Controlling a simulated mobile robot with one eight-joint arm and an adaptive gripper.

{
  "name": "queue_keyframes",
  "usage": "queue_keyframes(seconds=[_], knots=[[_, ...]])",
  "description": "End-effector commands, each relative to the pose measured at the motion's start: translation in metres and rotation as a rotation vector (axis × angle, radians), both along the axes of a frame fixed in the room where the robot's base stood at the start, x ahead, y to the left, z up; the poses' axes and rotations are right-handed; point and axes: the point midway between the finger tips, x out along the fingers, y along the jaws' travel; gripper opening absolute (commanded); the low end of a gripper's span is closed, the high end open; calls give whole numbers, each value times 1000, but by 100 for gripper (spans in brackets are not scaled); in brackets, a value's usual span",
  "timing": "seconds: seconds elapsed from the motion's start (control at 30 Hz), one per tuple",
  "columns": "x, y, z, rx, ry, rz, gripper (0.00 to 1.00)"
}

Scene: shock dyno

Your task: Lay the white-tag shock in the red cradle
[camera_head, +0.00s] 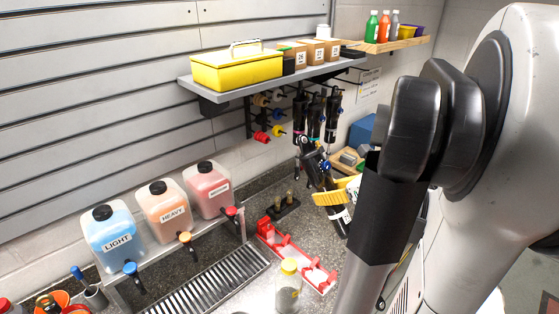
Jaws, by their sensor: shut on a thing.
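The red cradle (289,250) lies on the speckled counter, a long low holder with raised rests and nothing visible in it. A dark shock with a white band (341,217) is tilted in the air behind and to the right of the cradle, apart from it. My black arm link hides the rest of the gripper and part of the space to the right.
Several dark shocks (331,115) hang under the grey shelf (215,87). A capped jar (288,287) stands close in front of the cradle. A small stand with two posts (281,208) is behind it. Fluid jugs (163,208) and a drain grate (215,286) are left.

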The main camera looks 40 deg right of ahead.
Motion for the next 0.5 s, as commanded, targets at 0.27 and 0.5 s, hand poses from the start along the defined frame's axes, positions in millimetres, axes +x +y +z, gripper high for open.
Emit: queue_keyframes(seconds=[0.27,0.5], knots=[[25,3,-48,-17,199,6,4],[42,4,-89,-30,353,3,4]])
